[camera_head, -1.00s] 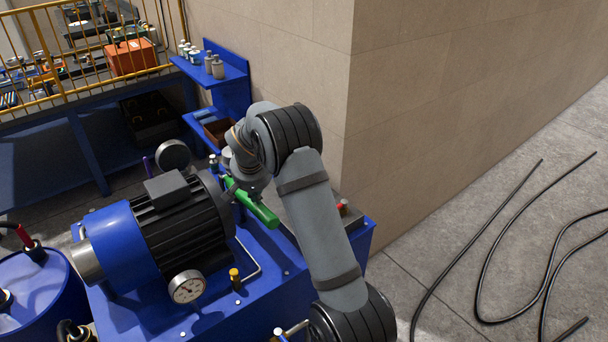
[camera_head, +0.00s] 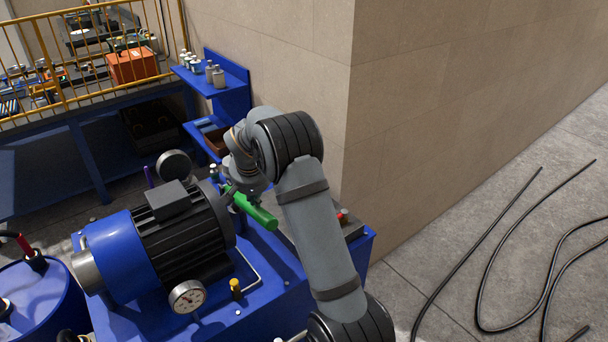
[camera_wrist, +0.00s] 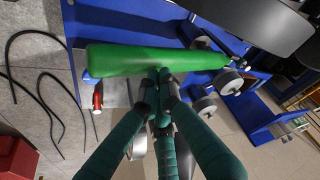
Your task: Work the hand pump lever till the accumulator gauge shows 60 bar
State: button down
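The green pump lever (camera_head: 254,211) lies slantwise over the blue power unit (camera_head: 272,268), right of the motor. It crosses the upper wrist view as a thick green bar (camera_wrist: 135,60). My gripper (camera_wrist: 160,76) has its teal fingers drawn together, tips meeting at the lever's lower edge. They look in contact with it, but I cannot see whether they enclose it. In the head view my wrist hides most of the gripper. A white dial gauge (camera_head: 187,296) faces front below the motor; its reading is too small to make out. A second round gauge (camera_head: 174,166) stands behind the motor, its face unreadable.
The blue and black motor (camera_head: 180,236) fills the unit's left side. A yellow-capped fitting (camera_head: 235,287) stands near the front gauge. A beige wall (camera_head: 275,70) rises close behind my arm. Blue shelves (camera_head: 231,95) hold bottles. Black hoses (camera_head: 482,275) lie on the floor at right.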

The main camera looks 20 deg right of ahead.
notch_tip(320, 180, up, 7)
jog(key=p, duration=0.4)
dwell(0.7)
notch_tip(320, 180, up, 6)
jog(key=p, duration=0.4)
jog(key=shift+f, duration=0.2)
notch_tip(320, 180, down, 7)
jog(key=b, duration=0.4)
jog(key=shift+r, duration=0.2)
jog(key=shift+r, duration=0.1)
